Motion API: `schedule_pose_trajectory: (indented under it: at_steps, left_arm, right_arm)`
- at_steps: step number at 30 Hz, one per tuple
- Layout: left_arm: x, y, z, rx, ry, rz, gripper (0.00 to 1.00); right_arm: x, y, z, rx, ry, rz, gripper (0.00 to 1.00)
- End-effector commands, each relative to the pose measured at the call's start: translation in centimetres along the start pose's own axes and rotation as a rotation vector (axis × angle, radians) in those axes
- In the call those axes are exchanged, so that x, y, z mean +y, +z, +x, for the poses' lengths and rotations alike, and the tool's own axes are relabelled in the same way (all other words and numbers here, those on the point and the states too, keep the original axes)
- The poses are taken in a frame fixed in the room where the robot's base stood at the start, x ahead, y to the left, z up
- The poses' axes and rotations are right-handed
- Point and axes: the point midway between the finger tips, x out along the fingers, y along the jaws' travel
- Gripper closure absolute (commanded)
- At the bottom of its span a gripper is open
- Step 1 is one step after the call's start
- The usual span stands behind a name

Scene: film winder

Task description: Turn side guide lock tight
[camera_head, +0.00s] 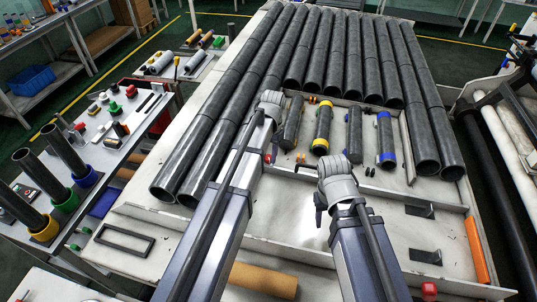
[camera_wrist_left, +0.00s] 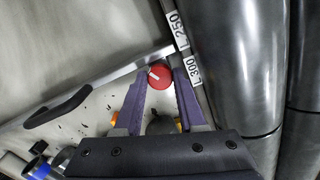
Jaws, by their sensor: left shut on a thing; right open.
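A red round knob (camera_wrist_left: 158,77) with a white mark on its top sits beside a pale guide bar (camera_wrist_left: 110,83) in the left wrist view. The purple fingers of my left gripper (camera_wrist_left: 160,86) are on either side of the knob and shut on it. In the head view, my left arm reaches in to the left part of the work table, and its fingers are mostly hidden by the wrist. A small red part (camera_head: 267,158) shows beside that arm. My right gripper (camera_head: 318,201) is open and empty over the middle of the table.
Dark grey rollers (camera_head: 220,110) cover the table's back and left. Rollers with yellow (camera_head: 323,125) and blue (camera_head: 386,140) bands lie beyond my grippers. Labels "L 250" and "L 300" (camera_wrist_left: 194,70) are near the knob. A brown tube (camera_head: 262,280) lies in front.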

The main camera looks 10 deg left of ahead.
Motion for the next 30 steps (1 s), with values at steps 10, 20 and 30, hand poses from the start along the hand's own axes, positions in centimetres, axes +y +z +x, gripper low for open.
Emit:
schedule_pose_trajectory:
  at_steps: [10,20,30]
  left_arm:
    - [0.03,0.02,0.01,0.000,0.000,0.006,1.00]
    - [0.01,0.00,0.01,0.000,0.000,0.004,0.31]
    - [-0.12,-0.01,-0.01,0.000,-0.001,-0.029,0.31]
  right_arm:
    - [0.00,0.00,0.01,0.000,0.000,0.000,0.50]
    - [0.00,0.00,0.01,0.000,0.000,0.000,0.50]
    - [0.00,0.00,-0.01,0.000,0.000,0.000,0.50]
